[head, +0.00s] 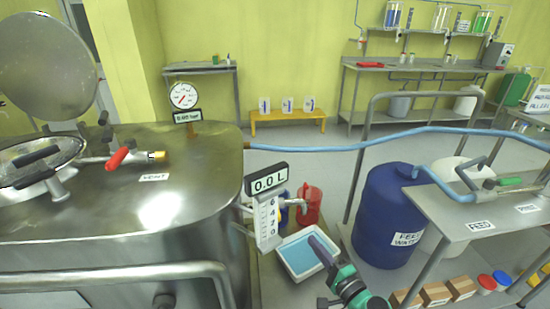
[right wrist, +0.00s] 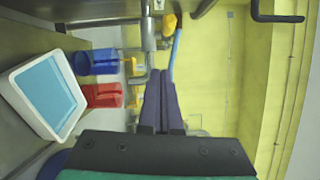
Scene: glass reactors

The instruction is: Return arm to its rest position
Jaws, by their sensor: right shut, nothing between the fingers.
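My right gripper (head: 322,248) reaches in from the bottom of the head view, in front of the white tray with blue liquid (head: 308,262). Its two dark fingers lie together with nothing between them. In the right wrist view the closed fingers (right wrist: 161,100) point up the picture, apart from the tray (right wrist: 45,92), which sits at the left. My left gripper does not show in the head view.
A steel reactor (head: 190,210) with a 0.0 L display (head: 268,180) fills the left. Red (head: 310,205) and blue jugs stand behind the tray. A blue drum (head: 385,215) and a steel table (head: 490,215) stand right. A blue hose (head: 400,134) crosses behind.

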